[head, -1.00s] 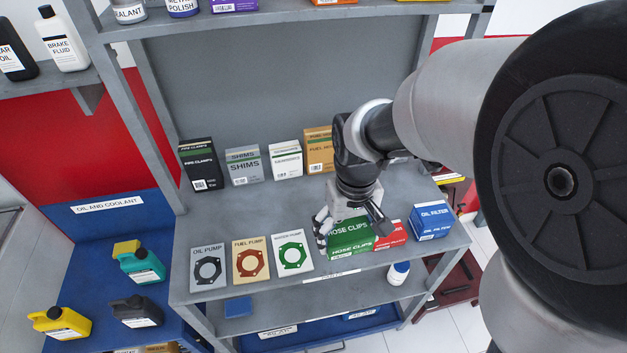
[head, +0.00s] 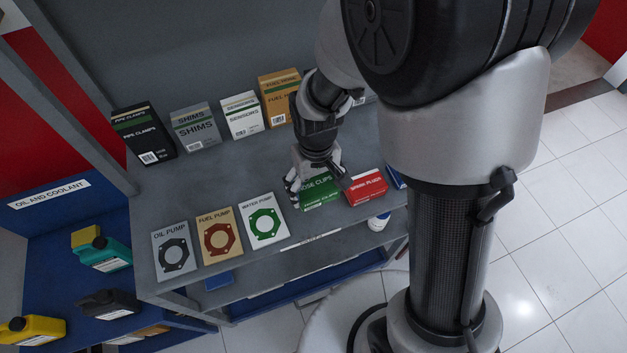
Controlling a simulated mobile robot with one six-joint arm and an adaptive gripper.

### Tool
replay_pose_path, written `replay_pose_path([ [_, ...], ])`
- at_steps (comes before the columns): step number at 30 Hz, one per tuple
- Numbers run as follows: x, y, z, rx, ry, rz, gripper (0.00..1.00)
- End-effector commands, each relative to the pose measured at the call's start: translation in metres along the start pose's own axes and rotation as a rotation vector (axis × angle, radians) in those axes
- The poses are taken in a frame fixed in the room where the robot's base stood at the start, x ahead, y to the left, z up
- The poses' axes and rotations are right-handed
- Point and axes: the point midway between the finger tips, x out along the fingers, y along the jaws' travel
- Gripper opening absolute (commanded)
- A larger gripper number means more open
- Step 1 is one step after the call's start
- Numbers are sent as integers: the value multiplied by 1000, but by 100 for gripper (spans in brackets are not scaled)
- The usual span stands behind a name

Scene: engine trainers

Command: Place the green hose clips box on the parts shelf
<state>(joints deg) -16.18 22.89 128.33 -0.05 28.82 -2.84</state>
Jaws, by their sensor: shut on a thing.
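The green hose clips box (head: 320,197) is at the front of the grey parts shelf (head: 190,192), between the water pump card and the red spark plugs box. My gripper (head: 319,189) is over it from above, pointing down, with its fingers at the left and right of the box, shut on it. The gripper hides the back and part of the top of the box. I cannot tell if the box's underside touches the shelf.
The red spark plugs box (head: 366,189) stands close at the right, with a blue box (head: 397,178) partly hidden beyond. Gasket cards, including water pump (head: 264,221), lie at the left. Pipe clamps (head: 143,134), shims (head: 196,128) and other boxes stand behind. Shelf between rows is clear.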

Motion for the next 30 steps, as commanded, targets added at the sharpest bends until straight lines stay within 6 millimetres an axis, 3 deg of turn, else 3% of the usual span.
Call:
replay_pose_path([
  [1,12,0,1,0,-3,0,50],
  [8,28,0,0,0,0,0,50],
  [16,65,0,0,0,-2,0,50],
  [28,70,0,0,0,1,0,50],
  [29,70,0,0,0,1,0,80],
  [30,69,0,0,0,1,0,83],
])
